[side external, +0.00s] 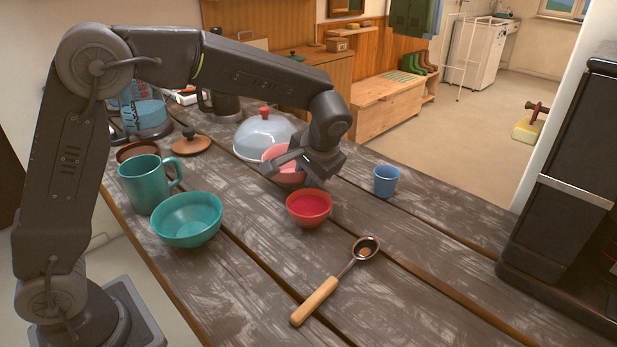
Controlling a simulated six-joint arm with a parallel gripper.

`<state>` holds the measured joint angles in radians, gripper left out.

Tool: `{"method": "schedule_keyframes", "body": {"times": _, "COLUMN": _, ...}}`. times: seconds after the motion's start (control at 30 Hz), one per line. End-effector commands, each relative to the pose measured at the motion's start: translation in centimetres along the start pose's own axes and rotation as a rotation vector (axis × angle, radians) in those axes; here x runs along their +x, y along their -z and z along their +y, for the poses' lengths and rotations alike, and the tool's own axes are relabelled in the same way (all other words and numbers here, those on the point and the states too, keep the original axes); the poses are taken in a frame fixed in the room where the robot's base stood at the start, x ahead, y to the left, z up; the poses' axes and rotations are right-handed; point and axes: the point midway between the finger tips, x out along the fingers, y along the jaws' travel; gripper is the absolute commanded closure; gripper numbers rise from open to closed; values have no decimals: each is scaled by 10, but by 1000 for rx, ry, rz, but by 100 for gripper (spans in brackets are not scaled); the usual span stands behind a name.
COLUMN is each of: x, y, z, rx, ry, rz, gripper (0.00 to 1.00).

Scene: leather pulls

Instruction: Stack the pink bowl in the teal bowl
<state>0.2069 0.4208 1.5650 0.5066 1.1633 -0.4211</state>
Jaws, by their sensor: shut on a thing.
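The teal bowl (188,221) stands upright and empty on the wooden table, at the left front beside the teal mug. The pink bowl (279,153) is at the middle of the table, behind the red bowl, partly covered by my gripper. My gripper (290,166) is shut on the pink bowl, with a finger across its near side. I cannot tell whether the bowl touches the table or is a little above it.
A red bowl (309,207) stands just in front of my gripper. A teal mug (148,183) is behind the teal bowl. A clear dome (264,136), a brown lid (190,144), a blue cup (385,180) and a wooden-handled ladle (330,287) are around.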

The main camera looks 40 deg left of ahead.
Motion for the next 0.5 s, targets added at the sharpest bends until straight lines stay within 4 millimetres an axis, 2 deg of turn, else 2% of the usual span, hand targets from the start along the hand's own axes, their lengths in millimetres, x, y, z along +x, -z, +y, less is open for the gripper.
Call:
{"method": "schedule_keyframes", "body": {"times": 0.1, "x": 10, "y": -2, "z": 5, "rx": 2, "ry": 1, "rz": 0, "gripper": 100}}
{"method": "schedule_keyframes", "body": {"times": 0.43, "x": 13, "y": -2, "z": 6, "rx": 1, "ry": 0, "rz": 1, "gripper": 100}}
{"method": "schedule_keyframes", "body": {"times": 0.47, "x": 13, "y": -2, "z": 6, "rx": 1, "ry": 0, "rz": 1, "gripper": 81}}
{"method": "schedule_keyframes", "body": {"times": 0.5, "x": 13, "y": -2, "z": 6, "rx": 0, "ry": 0, "rz": 2, "gripper": 77}}
